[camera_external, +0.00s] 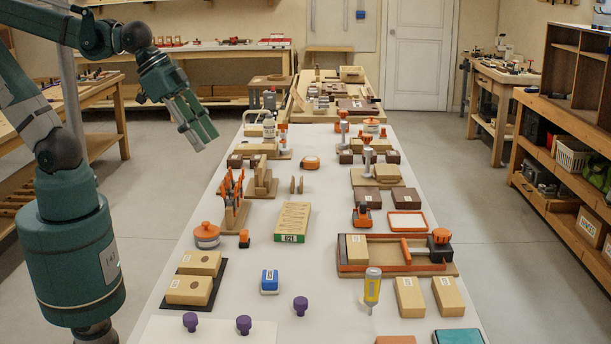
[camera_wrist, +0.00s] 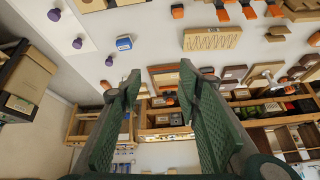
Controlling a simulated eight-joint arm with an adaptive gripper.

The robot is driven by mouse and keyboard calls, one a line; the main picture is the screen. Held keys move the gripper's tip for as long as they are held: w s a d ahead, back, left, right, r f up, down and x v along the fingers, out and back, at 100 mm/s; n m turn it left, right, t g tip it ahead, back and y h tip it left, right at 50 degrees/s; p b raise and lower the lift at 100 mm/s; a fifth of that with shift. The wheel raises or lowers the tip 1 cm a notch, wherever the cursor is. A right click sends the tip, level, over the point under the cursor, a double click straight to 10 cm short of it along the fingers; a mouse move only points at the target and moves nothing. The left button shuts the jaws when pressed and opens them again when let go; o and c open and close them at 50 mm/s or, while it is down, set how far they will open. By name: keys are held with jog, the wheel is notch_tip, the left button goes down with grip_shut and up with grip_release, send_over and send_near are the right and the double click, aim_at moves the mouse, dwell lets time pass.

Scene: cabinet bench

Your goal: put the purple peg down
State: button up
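Three purple pegs stand on the white bench top near its front left: one peg on the left (camera_external: 190,321), one in the middle (camera_external: 244,324) and one farther right (camera_external: 300,305). They also show at the upper left of the wrist view, as a first peg (camera_wrist: 54,15), a second peg (camera_wrist: 77,43) and a third peg (camera_wrist: 109,61). My gripper (camera_external: 203,138) is raised in the air left of the bench, far from the pegs. In the wrist view its two green fingers (camera_wrist: 160,78) are spread apart with nothing between them.
A blue block (camera_external: 269,281) and a yellow-handled tool (camera_external: 372,290) stand nearby. Fixtures crowd the bench's middle and right. White surface is clear around the pegs.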

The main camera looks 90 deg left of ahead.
jog(key=shift+n+t, duration=0.5)
jog(key=shift+n, duration=0.4)
jog(key=shift+s+a, duration=1.4)
jog(key=shift+s, duration=0.05)
